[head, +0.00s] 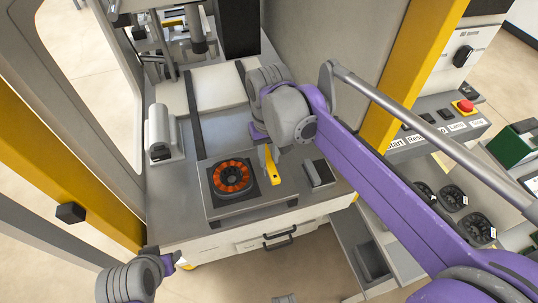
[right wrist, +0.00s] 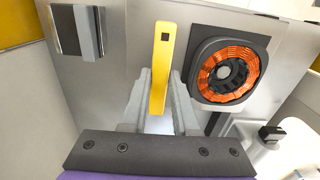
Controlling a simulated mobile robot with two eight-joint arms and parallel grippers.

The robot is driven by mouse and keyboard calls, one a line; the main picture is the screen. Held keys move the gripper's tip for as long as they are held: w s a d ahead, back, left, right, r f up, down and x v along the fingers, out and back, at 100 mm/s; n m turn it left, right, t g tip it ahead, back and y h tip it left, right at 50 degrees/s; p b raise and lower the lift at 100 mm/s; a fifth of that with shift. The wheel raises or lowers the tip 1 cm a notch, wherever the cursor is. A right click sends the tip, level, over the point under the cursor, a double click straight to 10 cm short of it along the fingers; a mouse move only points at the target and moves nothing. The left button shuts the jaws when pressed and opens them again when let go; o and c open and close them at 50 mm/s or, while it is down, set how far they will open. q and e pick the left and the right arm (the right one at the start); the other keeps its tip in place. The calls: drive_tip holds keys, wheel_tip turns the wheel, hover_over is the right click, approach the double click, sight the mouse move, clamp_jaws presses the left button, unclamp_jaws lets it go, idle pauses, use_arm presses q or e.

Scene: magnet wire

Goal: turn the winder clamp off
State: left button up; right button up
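The yellow clamp lever (head: 272,165) stands on the grey worktop, just right of the winder's black square holder with its copper-orange wire ring (head: 232,178). In the right wrist view the lever (right wrist: 160,68) rises between the two grey fingers of my right gripper (right wrist: 160,90). The fingertips lie close along both its sides and appear closed on it. The wire ring (right wrist: 228,70) is to the right there. In the head view my right gripper (head: 265,146) is partly hidden by its own wrist. My left arm's end (head: 166,263) shows low left, its fingers unclear.
A dark block with a grey plate (head: 319,173) sits right of the lever. A grey cylindrical device (head: 160,134) stands at the worktop's left. A yellow post (head: 412,70) and a control panel with a red button (head: 465,106) are at right. Drawers are below the front edge.

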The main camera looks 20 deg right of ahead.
sight(269, 160)
drive_tip(key=o, duration=0.4)
wheel_tip(269, 160, up, 11)
drive_tip(key=shift+f+p, duration=0.1)
drive_tip(key=shift+p, duration=0.35)
idle(0.5)
